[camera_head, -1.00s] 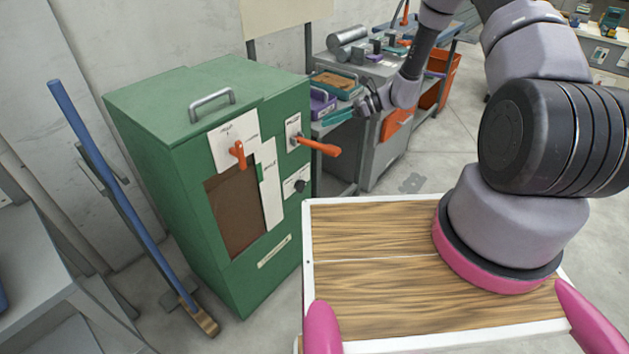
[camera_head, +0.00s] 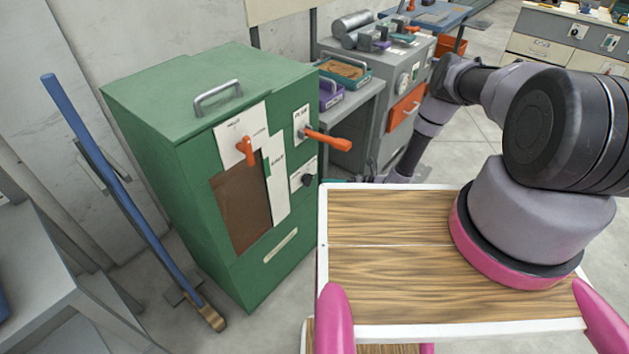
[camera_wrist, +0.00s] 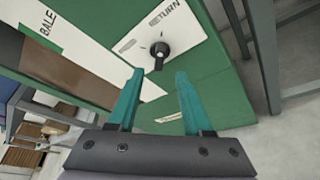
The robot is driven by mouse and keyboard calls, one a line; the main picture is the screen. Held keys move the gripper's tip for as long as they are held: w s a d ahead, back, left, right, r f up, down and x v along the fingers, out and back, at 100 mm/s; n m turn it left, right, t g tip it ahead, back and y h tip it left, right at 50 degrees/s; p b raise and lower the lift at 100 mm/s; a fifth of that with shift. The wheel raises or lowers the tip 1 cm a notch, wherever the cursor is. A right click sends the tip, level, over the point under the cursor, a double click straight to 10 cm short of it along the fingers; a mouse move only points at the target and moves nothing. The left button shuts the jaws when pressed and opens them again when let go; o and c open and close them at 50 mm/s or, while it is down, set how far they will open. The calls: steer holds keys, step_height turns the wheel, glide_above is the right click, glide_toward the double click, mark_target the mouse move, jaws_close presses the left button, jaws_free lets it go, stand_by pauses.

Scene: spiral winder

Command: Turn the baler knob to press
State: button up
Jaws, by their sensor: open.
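The green baler (camera_head: 215,150) stands left of centre in the head view. Its small black knob (camera_head: 308,180) is on a white plate low on the front's right side. In the wrist view the black knob (camera_wrist: 159,50) sits on a plate partly reading "TURN"; which setting it points to is unclear. My gripper (camera_wrist: 156,78) is open and empty, its two teal fingers pointing at the knob's plate, with the knob ahead of and roughly between the tips, seemingly apart from them. In the head view my gripper (camera_head: 345,181) is small, just right of the knob and partly hidden by my body.
An orange lever (camera_head: 328,139) juts from the baler's upper right panel, above my gripper. Another orange handle (camera_head: 246,150) is on its front. A grey bench (camera_head: 362,125) with trays stands behind my arm. A blue-handled tool (camera_head: 125,195) leans left of the baler.

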mark_target(312, 180)
steer(key=x, duration=0.7)
steer(key=shift+w+a, duration=0.1)
steer(key=shift+a, duration=0.15)
jaws_close()
